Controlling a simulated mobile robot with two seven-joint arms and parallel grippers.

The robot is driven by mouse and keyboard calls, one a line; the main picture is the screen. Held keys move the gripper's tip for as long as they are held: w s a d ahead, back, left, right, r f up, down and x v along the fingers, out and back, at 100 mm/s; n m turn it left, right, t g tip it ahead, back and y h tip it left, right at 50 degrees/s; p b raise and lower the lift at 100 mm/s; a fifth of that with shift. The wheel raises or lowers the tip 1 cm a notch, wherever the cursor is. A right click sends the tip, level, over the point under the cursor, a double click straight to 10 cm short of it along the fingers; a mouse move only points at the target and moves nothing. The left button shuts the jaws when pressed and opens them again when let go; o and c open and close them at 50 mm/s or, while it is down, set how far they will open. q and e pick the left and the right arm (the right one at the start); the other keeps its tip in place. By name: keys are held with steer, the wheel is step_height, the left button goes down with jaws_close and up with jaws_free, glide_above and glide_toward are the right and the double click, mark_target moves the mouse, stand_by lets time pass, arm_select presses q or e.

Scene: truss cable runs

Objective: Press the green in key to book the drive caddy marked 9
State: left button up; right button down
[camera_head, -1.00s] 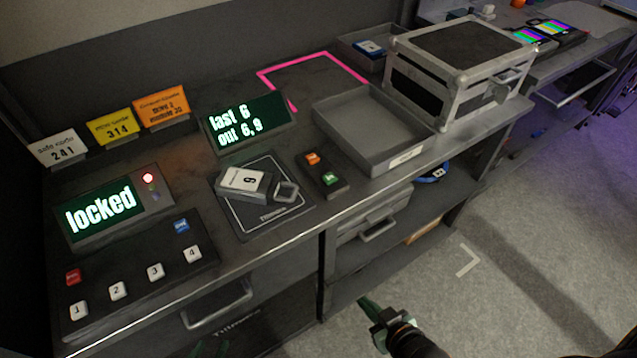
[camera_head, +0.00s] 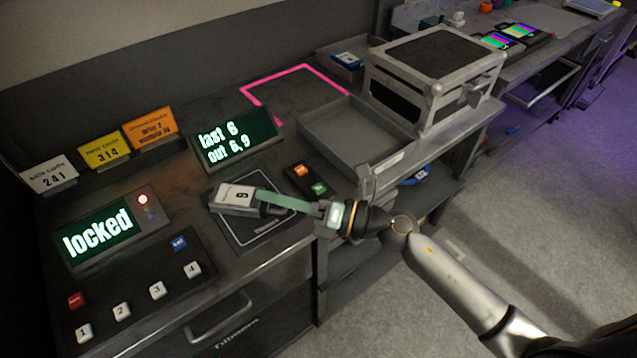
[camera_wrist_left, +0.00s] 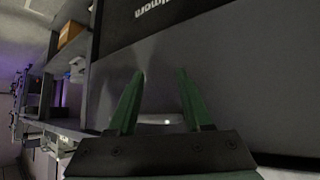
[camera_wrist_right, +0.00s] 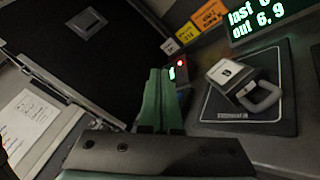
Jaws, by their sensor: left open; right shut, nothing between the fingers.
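The drive caddy marked 9 (camera_head: 236,196) lies on the dark reader pad (camera_head: 262,232); both also show in the right wrist view, caddy (camera_wrist_right: 238,80) and pad (camera_wrist_right: 247,120). The green in key (camera_head: 319,188) sits on a small black key box, below the orange key (camera_head: 300,170). The display (camera_head: 236,139) reads "last 6" and "out 6,9". My right gripper (camera_head: 262,198) is shut and empty; in the head view its fingers overlap the caddy's handle, and the key box is just beyond. In the right wrist view its fingers (camera_wrist_right: 160,85) are together, apart from the caddy. My left gripper (camera_wrist_left: 155,95) is open and empty, facing drawer fronts.
A grey open tray (camera_head: 345,150) and a metal case (camera_head: 435,85) stand right of the key box. A keypad (camera_head: 140,290) with a "locked" display (camera_head: 98,236) is at the left. Three cards stand behind it. A pink outline (camera_head: 300,70) marks clear bench.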

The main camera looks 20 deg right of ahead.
steer(key=w+d+n+g+h+p, duration=0.2)
steer(key=w+d+n+h, duration=0.7)
steer(key=d+n, duration=0.3)
steer(key=shift+r+n+h, duration=0.25)
steer(key=shift+n+h, duration=0.65)
steer(key=shift+n, duration=0.3)
steer(key=shift+a+f, duration=0.1)
steer(key=b, duration=0.5)
glide_above(323, 190)
step_height(323, 190, down, 8)
steer(key=shift+r, duration=0.1)
steer(key=shift+f+b, duration=0.4)
steer(key=shift+b, duration=0.1)
steer(key=shift+f+b, duration=0.4)
steer(key=shift+b, duration=0.1)
